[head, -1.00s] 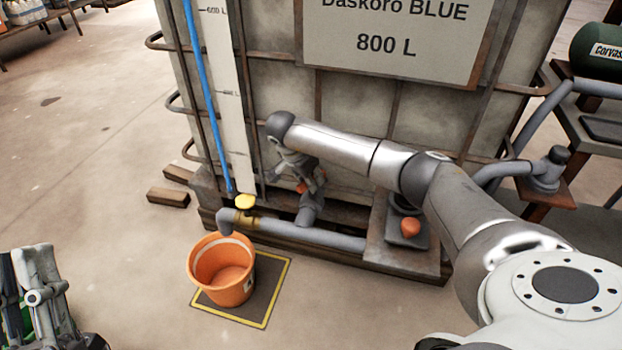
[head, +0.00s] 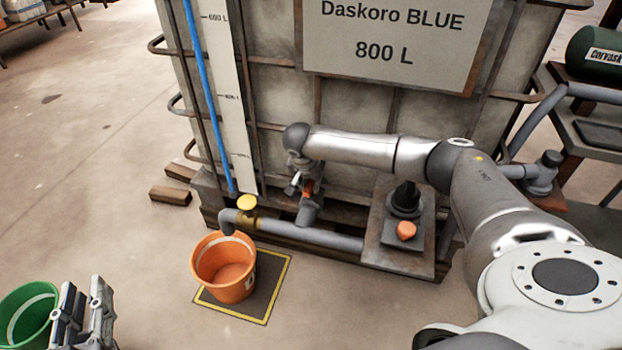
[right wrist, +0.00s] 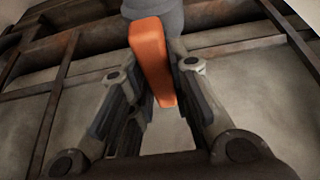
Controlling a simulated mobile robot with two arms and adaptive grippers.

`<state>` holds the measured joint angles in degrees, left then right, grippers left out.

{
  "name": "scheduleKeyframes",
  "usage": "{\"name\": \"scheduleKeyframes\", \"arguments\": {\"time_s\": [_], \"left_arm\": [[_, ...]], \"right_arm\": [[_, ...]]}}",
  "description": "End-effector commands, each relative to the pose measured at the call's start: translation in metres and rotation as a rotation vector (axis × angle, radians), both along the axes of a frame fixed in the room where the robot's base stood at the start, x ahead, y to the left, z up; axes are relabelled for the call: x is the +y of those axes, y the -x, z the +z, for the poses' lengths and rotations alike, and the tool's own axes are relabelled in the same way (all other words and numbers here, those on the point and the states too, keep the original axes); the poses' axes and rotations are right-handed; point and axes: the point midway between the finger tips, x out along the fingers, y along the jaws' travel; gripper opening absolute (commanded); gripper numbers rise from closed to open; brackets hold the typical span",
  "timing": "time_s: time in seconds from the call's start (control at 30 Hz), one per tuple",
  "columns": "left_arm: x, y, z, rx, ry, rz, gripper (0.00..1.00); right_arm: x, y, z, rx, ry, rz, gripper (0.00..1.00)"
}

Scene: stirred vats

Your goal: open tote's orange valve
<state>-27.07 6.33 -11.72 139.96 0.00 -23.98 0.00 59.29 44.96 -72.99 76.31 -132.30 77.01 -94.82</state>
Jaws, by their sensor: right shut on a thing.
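The tote (head: 345,105) is a caged tank with a "Daskoro BLUE 800 L" plate. Its orange valve handle (head: 308,188) sits low on the front above a grey outlet pipe. My right gripper (head: 303,186) is at this handle and partly hides it. In the right wrist view the orange handle (right wrist: 150,58) stands lengthwise between the fingers (right wrist: 155,88), which are shut on it. Its upper end meets a grey valve body (right wrist: 155,10). My left gripper (head: 84,312) is at the lower left, open and empty, away from the tote.
A green bucket (head: 22,318) is beside my left gripper. An orange knob (head: 406,231) is right of the handle. Wooden blocks (head: 170,195) lie left.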

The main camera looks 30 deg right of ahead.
Motion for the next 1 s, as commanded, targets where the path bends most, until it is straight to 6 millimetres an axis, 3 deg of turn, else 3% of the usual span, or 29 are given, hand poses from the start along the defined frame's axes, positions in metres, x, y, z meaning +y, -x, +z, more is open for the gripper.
{"name": "scheduleKeyframes", "arguments": {"time_s": [0.57,0.6,0.73,1.0], "left_arm": [[0.0014,0.001,-0.0072,0.038,-0.01,0.003,0.27],[0.0014,0.001,-0.0071,0.038,-0.01,0.003,0.27],[0.0013,0.0011,-0.0069,0.037,-0.01,0.002,0.27],[0.0014,0.001,-0.0071,0.038,-0.01,0.002,0.27]], "right_arm": [[-0.0001,-0.0007,0.0009,-0.002,0.001,0.038,0.0],[-0.0001,-0.0007,0.0009,-0.002,0.001,0.037,0.24],[0.0,-0.0006,0.0007,-0.001,0.0,0.037,0.4],[0.0001,-0.0002,0.0004,-0.001,0.001,0.036,0.4]]}}
